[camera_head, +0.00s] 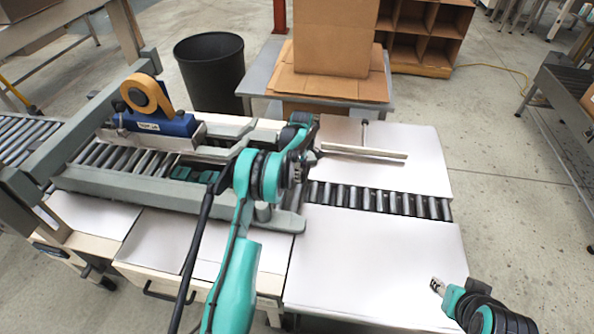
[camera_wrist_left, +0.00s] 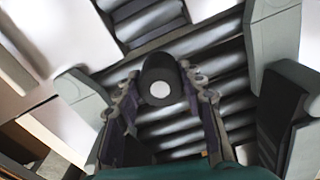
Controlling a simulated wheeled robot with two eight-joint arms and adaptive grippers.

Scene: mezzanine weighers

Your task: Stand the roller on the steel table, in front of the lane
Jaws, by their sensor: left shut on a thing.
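My left gripper (camera_head: 264,194) is over the wide rollers near the machine's exit, mostly hidden by its own wrist in the head view. In the left wrist view the gripper (camera_wrist_left: 160,100) is shut on the roller (camera_wrist_left: 155,68), a dark cylinder whose pale-centred end faces the camera. I cannot tell in the head view how the roller sits. The pale steel table (camera_head: 378,255) spreads to the right, with the narrow roller lane (camera_head: 380,201) crossing it. My right gripper (camera_head: 438,287) is over the table's near right corner; its fingers are too small to judge.
The machine's grey side rails (camera_head: 170,194) flank the wide rollers. A blue unit with an orange tape roll (camera_head: 147,94) sits above them. A thin T-shaped bar (camera_head: 362,151) lies beyond the lane. The near table top is clear. A black bin (camera_head: 210,70) stands behind.

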